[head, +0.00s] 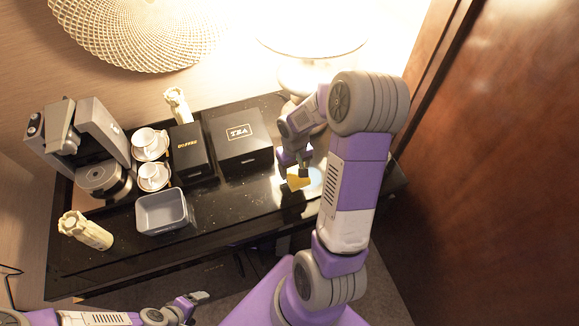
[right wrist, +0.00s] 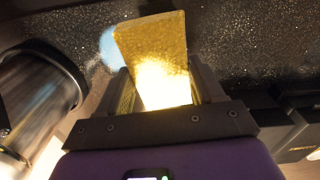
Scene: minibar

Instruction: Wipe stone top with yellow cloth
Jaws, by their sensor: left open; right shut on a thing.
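The yellow cloth (head: 298,182) is between the fingers of my right gripper (head: 294,168), which is shut on it over the right part of the stone top. In the right wrist view the cloth (right wrist: 152,50) sticks out past the fingertips of the right gripper (right wrist: 160,85). The stone top (head: 240,212) is black, speckled and glossy. I cannot tell whether the cloth touches it. A pale blue patch (head: 315,185) lies on the stone beside the cloth, and also shows in the right wrist view (right wrist: 111,48). My left gripper (head: 196,297) is open and empty, in front of the counter.
A TEA box (head: 240,140) and a smaller black box (head: 190,155) stand left of the cloth. A lamp (head: 303,75) stands behind it. The front-middle stone is clear.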

